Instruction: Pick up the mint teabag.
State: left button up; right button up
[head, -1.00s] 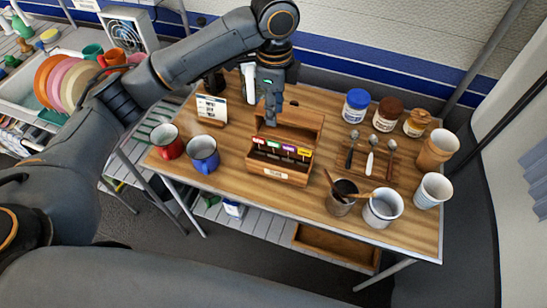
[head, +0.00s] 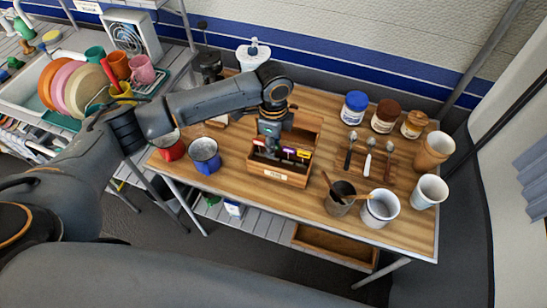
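A wooden tea box (head: 277,175) with a raised lid stands mid-table. Small coloured tags stick up in it: a red one at the left, a purple tag (head: 288,150) and a yellow tag (head: 303,154) at the right. The tag between the red and purple ones, green in the earlier frame, is hidden behind my gripper. The tag lettering is too small to read, so I cannot tell by text which is mint. My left gripper (head: 270,150) points down into the box at its left half. Its fingertips are hard to make out. My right gripper is not in view.
A red mug (head: 172,150) and a blue mug (head: 204,156) stand left of the box. A dark cup (head: 340,203) and a white pot (head: 380,208) stand to its right front. Spoons, jars and cups fill the right side.

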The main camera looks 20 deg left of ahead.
pick_arm(q)
jog(key=shift+f, duration=0.1)
jog(key=shift+c, duration=0.2)
grip_shut()
